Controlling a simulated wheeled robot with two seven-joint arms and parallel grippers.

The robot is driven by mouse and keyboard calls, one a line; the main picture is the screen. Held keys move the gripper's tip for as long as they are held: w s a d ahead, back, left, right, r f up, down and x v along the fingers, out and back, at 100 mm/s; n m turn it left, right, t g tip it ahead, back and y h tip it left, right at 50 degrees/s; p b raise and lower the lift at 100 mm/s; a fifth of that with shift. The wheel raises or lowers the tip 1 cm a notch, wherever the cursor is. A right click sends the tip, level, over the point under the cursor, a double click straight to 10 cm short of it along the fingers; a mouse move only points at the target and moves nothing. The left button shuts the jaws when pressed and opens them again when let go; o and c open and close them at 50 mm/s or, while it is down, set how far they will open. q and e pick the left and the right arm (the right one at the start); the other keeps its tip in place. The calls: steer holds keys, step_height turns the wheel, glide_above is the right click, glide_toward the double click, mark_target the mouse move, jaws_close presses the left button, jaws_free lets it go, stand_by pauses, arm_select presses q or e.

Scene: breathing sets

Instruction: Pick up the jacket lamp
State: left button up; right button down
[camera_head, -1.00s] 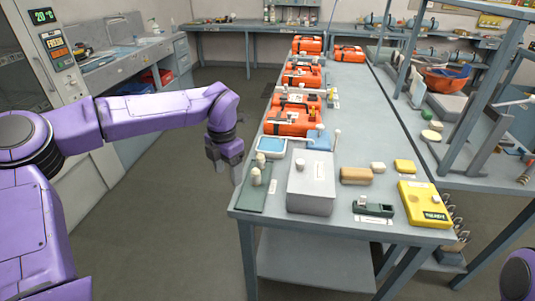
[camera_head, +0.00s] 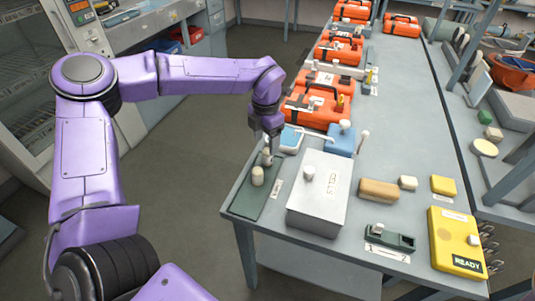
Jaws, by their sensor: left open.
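Two small cream-coloured upright pieces stand on a dark green mat (camera_head: 246,204) at the table's left edge; I take them to be lamps, but cannot tell for sure which is the jacket lamp. The nearer piece (camera_head: 257,176) shows whole. The farther piece (camera_head: 267,157) is partly hidden by my left gripper (camera_head: 267,147). That gripper points down with open jaws at the farther piece's top; I cannot tell whether they touch. My right gripper is out of view.
A grey lidded box (camera_head: 318,200) stands just right of the mat.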

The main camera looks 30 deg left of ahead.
mark_target(267, 149)
arm_select(q)
steer(key=f, duration=0.3)
steer(key=w+f+p, duration=0.1)
steer(key=f, duration=0.1)
steer(key=shift+w+f+p, duration=0.2)
steer(key=shift+f+p, duration=0.1)
steer(key=shift+f, duration=0.1)
steer(key=shift+s+f, duration=0.1)
steer(key=shift+f, duration=0.1)
steer(key=shift+s, duration=0.15)
steer(key=c, duration=1.2)
steer(key=shift+o, duration=0.2)
steer(key=shift+r, duration=0.1)
